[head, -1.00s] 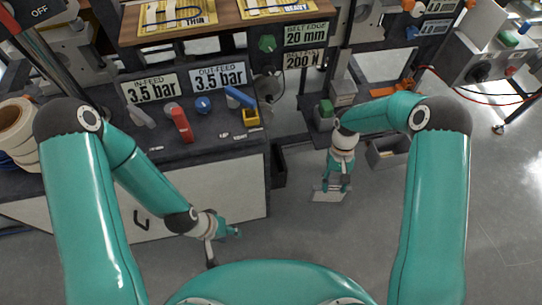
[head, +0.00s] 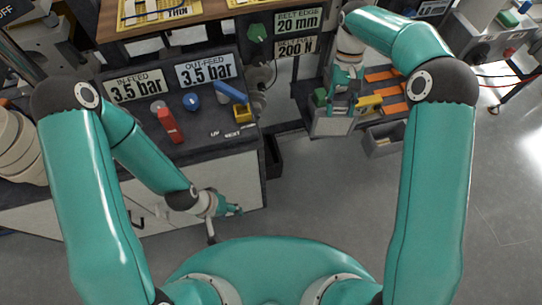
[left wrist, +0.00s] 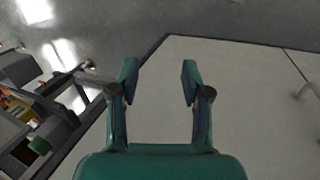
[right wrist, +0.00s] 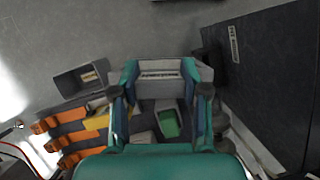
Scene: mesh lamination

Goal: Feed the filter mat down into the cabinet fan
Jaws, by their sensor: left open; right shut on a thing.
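My right gripper (head: 343,100) is over a grey box (head: 330,124) at the bench's right end, which I take to be the cabinet fan. In the right wrist view, a pale grey piece with a ribbed strip (right wrist: 160,76) sits between the fingertips. I take it to be the filter mat in my grip. Its lower edge is hidden, so I cannot tell whether it has entered the box. My left gripper (head: 236,210) is open and empty by the white cabinet front, as its wrist view (left wrist: 159,72) also shows.
A grey bin (head: 383,140) with something pale inside stands right of the box. Orange strips (head: 385,90) and a yellow block (head: 368,104) lie close to my right gripper. The control bench carries a red lever (head: 168,124) and a blue knob (head: 191,101). The floor in front is open.

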